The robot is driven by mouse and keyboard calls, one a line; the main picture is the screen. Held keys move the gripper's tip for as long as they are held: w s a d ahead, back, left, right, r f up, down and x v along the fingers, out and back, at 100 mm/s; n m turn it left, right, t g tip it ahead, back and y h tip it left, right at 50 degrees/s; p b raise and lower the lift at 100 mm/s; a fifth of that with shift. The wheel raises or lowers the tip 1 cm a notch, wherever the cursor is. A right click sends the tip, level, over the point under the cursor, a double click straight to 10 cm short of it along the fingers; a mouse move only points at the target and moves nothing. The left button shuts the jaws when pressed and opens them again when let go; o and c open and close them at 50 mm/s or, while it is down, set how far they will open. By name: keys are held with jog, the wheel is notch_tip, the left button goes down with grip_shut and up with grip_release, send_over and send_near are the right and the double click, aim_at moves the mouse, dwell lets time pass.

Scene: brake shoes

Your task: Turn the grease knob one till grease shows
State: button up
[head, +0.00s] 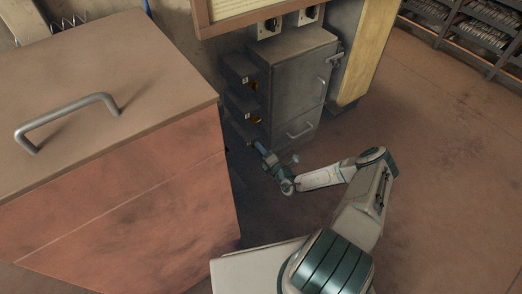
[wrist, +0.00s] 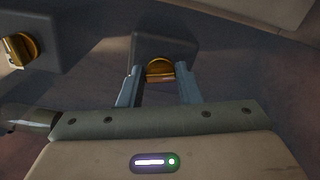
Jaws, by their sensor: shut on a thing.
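My gripper (wrist: 159,74) is shut on a yellow-orange knob (wrist: 160,66) on a dark grey block (wrist: 150,44), with one finger on each side of it. In the head view my gripper (head: 261,148) reaches low beside the grey cabinet, and the held knob is hidden there. A second yellow knob (wrist: 20,50) sits on another grey block at the left of the wrist view. In the head view two yellow knobs show above my gripper, an upper one (head: 253,87) and a lower one (head: 255,118). No number marks and no grease can be made out.
The grey cabinet (head: 300,85) with handles stands right of the knobs. A large reddish chest (head: 120,200) with a top handle (head: 68,118) stands close on the left. Open floor (head: 440,170) lies to the right, with shelves (head: 480,25) at the far right.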

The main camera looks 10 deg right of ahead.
jog(key=shift+s+f, duration=0.1)
jog(key=shift+f, duration=0.05)
jog(key=o, duration=1)
jog(key=p+v, duration=0.4)
jog(key=v, duration=1)
